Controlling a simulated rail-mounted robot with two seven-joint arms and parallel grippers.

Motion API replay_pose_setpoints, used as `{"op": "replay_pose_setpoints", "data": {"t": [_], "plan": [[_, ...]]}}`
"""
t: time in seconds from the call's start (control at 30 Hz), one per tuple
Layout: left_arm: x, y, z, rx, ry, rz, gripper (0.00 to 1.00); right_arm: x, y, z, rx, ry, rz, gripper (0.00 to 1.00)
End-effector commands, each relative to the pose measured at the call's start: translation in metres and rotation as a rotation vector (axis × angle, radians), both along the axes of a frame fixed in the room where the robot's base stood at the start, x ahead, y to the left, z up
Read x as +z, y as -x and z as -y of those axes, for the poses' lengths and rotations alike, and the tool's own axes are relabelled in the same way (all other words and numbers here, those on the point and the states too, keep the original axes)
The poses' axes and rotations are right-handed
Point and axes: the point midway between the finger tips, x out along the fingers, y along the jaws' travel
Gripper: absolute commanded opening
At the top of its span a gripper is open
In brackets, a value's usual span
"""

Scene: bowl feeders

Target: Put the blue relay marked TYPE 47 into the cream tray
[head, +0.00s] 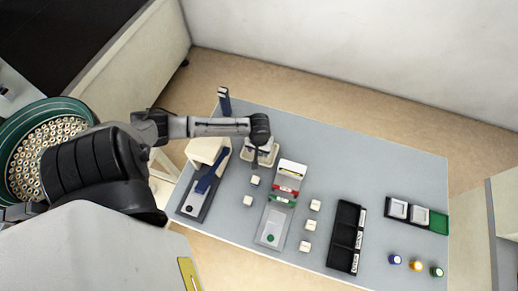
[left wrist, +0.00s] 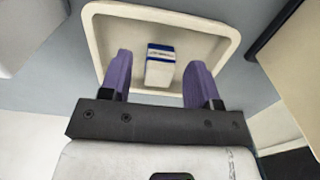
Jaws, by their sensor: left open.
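A small white and blue block (left wrist: 160,68), likely the relay, lies inside the cream tray (left wrist: 232,28). Its marking is too small to read. The tray (head: 274,160) also shows in the head view, partly hidden under my left gripper (head: 262,150). In the left wrist view my left gripper (left wrist: 160,62) is open, its two purple fingers apart on either side of the block with visible gaps to it. My right gripper is not in view.
A cream device with a blue lever (head: 208,180) stands left of the tray. Several white cubes (head: 315,205) lie around a grey fixture (head: 272,225) with red and green parts. A black compartment tray (head: 346,236), a smaller tray (head: 415,215) and coloured-top bottles (head: 416,265) stand right.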

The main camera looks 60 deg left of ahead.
Motion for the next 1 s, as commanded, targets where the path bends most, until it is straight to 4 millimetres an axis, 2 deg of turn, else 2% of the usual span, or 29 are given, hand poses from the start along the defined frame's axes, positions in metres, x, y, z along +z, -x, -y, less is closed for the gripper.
{"op": "replay_pose_setpoints", "data": {"t": [0.03, 0.2, 0.5, 0.7, 1.0], "plan": [[0.012, 0.000, -0.001, -0.001, -0.001, 0.001, 0.56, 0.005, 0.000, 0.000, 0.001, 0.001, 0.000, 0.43], [0.045, -0.001, 0.000, -0.002, -0.001, 0.003, 0.56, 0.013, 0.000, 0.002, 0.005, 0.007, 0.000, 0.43], [0.092, 0.000, -0.001, -0.001, -0.002, 0.001, 0.56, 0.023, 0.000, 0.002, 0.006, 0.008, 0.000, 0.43], [0.107, 0.000, 0.000, 0.000, -0.001, -0.001, 0.56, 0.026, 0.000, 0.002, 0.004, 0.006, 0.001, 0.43], [0.111, 0.000, 0.000, 0.001, -0.001, -0.001, 0.56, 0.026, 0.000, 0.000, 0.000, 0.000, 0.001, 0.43]]}}
